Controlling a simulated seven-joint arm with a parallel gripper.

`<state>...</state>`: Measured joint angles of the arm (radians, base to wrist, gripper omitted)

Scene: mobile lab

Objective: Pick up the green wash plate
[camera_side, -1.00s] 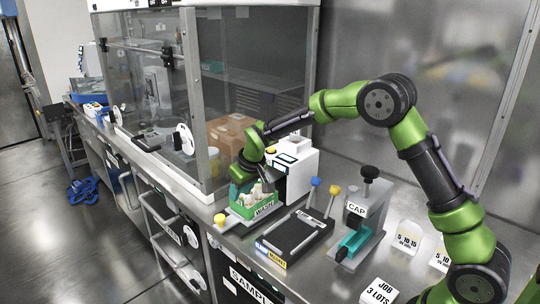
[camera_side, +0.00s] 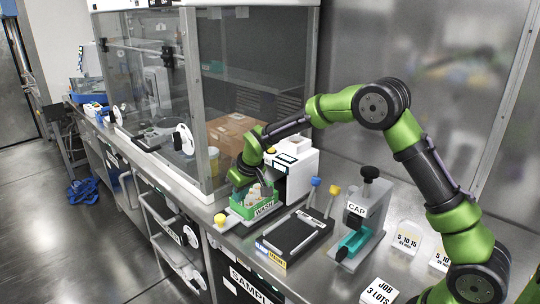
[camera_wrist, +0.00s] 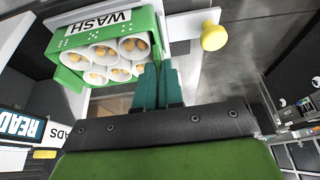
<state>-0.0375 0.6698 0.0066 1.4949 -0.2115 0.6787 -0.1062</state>
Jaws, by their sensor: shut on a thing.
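The green wash plate (camera_side: 257,211) is a small open rack with a WASH label and several white tubes in it. It sits at or just over its pale holder, beside the white machine; I cannot tell if there is a gap under it. In the wrist view the wash plate (camera_wrist: 72,55) is at the upper left, with orange-brown contents in its tubes. My gripper (camera_wrist: 158,84) has its teal fingers close together at the plate's edge, shut on it. In the side view my gripper (camera_side: 241,187) is at the plate's far left side, its fingertips partly hidden.
A yellow knob (camera_side: 220,219) stands just left of the plate. The white machine (camera_side: 293,176) is close behind it on the right. A black tray device (camera_side: 297,236) and the CAP press (camera_side: 361,222) stand to the right. The glass cabinet (camera_side: 245,90) rises behind.

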